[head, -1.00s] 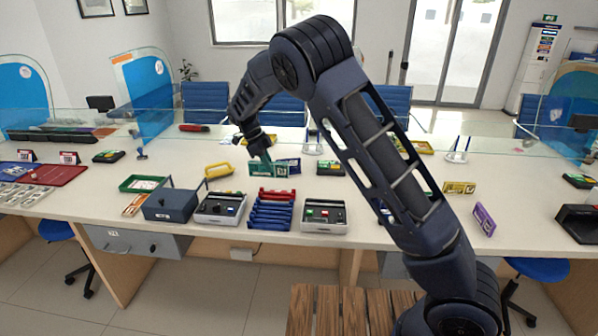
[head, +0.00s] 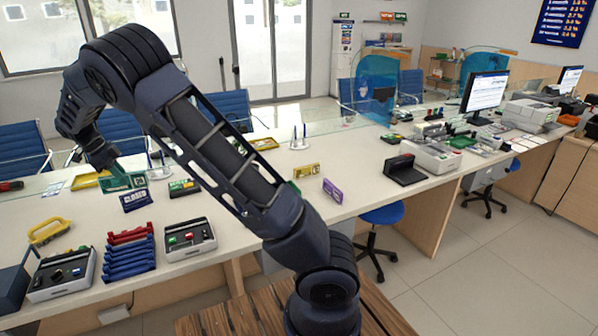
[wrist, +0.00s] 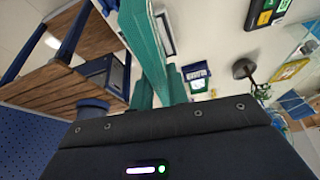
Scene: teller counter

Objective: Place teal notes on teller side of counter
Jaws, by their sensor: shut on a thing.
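The teal notes (head: 124,182) are upright above the pale counter (head: 230,190), just behind the dark blue CLOSED sign (head: 136,200). My gripper (head: 112,167) is shut on the notes at their top edge. In the wrist view the teal notes (wrist: 147,45) run up from between the jaws, seen close and nearly edge-on. I cannot tell whether their lower edge touches the counter.
A green-and-black device (head: 184,187) stands right of the notes. A red-and-blue rack (head: 130,257) and a grey button unit (head: 190,238) are at the front. Yellow (head: 307,170) and purple (head: 332,190) signs stand right. A clear screen (head: 330,125) runs behind.

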